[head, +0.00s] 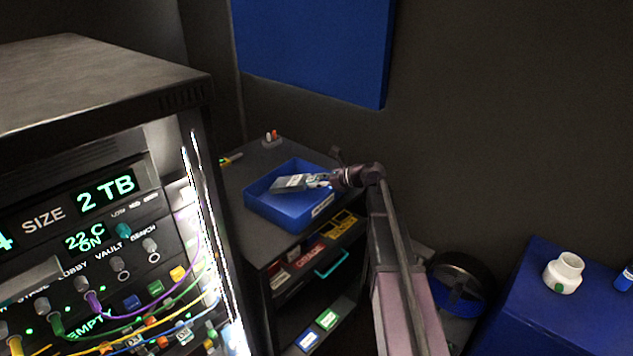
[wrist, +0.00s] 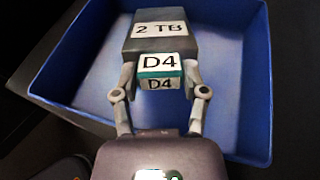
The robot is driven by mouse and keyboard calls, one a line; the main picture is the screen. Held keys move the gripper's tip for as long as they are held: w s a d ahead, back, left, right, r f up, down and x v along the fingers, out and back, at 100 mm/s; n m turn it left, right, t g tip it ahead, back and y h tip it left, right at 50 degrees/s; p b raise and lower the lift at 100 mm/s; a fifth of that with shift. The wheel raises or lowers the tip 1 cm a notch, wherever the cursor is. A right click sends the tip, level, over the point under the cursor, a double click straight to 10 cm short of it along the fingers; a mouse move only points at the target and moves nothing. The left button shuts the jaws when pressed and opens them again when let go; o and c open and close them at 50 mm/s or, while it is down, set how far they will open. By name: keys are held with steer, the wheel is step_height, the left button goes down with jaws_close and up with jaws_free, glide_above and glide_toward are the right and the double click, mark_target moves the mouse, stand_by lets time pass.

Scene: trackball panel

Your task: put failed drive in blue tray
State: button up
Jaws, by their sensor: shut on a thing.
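The drive (wrist: 163,42) is a dark grey box with a white "2 TB" label and a teal and white end marked "D4". My gripper (wrist: 160,82) is shut on its labelled end. The blue tray (wrist: 262,75) lies around and beneath the drive in the wrist view. In the head view the drive (head: 289,183) is held over the inside of the blue tray (head: 270,211), with my gripper (head: 326,181) at its right end. I cannot tell whether the drive touches the tray floor.
The tray stands on a dark cart (head: 243,174) with labelled drawers below. A server rack (head: 95,85) with glowing displays and coloured cables stands at the left. A blue box (head: 545,310) with a white jar (head: 564,273) is at the right.

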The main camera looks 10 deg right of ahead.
steer(key=shift+f+b, duration=1)
steer(key=shift+f, duration=0.2)
steer(key=o, duration=1.2)
steer(key=shift+o, duration=0.2)
steer(key=shift+r, duration=0.1)
